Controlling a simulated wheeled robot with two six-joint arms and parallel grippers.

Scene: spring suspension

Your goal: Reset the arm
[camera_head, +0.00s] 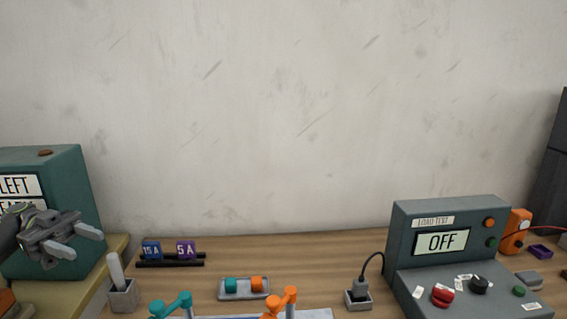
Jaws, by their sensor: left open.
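My left gripper (91,240) comes in from the left edge. It is open and empty, with its two light fingers apart. It shows in front of the green box (62,181) with a partly hidden label, above the left end of the wooden table. My right gripper is not in view.
The wooden table (315,252) holds a black rack (170,263) with 15A and 5A blocks, a small tray (243,296), teal (172,304) and orange (282,302) parts at the front, and a load tester (443,241) reading OFF. Wall space above is clear.

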